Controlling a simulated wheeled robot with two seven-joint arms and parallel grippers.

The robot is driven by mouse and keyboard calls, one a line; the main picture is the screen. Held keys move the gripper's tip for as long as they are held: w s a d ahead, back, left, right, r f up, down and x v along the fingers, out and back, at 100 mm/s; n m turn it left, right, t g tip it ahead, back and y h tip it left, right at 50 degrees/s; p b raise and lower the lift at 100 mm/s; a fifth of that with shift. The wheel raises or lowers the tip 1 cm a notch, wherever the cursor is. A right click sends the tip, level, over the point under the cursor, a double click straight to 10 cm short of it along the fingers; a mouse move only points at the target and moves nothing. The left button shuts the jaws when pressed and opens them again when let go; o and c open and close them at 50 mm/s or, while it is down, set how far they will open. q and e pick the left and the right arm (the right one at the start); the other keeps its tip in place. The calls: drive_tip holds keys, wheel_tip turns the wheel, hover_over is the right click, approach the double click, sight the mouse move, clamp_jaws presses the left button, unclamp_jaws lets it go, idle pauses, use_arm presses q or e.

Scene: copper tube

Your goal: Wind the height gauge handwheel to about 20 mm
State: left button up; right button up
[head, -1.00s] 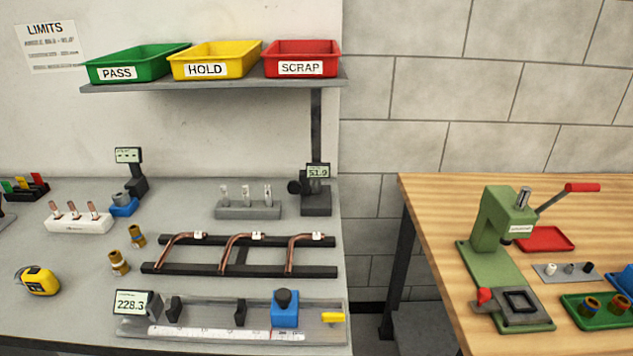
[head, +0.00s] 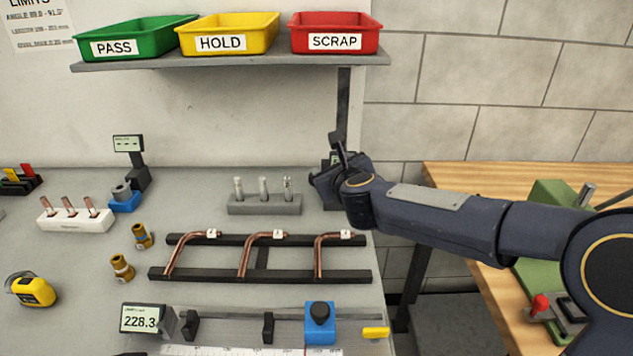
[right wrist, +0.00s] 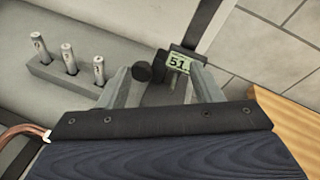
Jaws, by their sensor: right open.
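The height gauge is a dark post on a block base (head: 331,200) at the bench's right end, mostly hidden behind my right gripper in the head view. In the right wrist view its green display (right wrist: 179,62) reads 51 and a cut-off decimal. The dark round handwheel (right wrist: 156,70) sits just left of the display. My right gripper (head: 332,160) reaches in from the right. Its fingers stand apart, one on each side of the handwheel and display, with nothing held in the right wrist view (right wrist: 160,84). I cannot tell whether a finger touches the gauge. My left gripper is not seen.
A grey block (head: 264,204) with several upright pins stands just left of the gauge. A black rack (head: 210,274) with copper tubes lies in front. The shelf (head: 230,60) with PASS, HOLD and SCRAP trays hangs above. A wooden table (head: 460,180) is at right.

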drive_tip(key=w+a+f+m+h, duration=0.1)
drive_tip(key=w+f+m, duration=0.1)
drive_tip(key=w+f, duration=0.1)
drive_tip(key=w+a+f+m+h+p, duration=0.1)
drive_tip(key=w+f+m, duration=0.1)
drive_tip(key=w+f, duration=0.1)
drive_tip(key=w+a+f+m+g, duration=0.1)
drive_tip(key=w+f+m, duration=0.1)
drive_tip(key=w+f, duration=0.1)
drive_tip(key=shift+w+a+f+h, duration=0.2)
drive_tip(key=shift+w+a+h, duration=0.1)
drive_tip(key=shift+a+h, duration=0.1)
drive_tip(key=c, duration=1)
drive_tip(key=shift+p, duration=0.35)
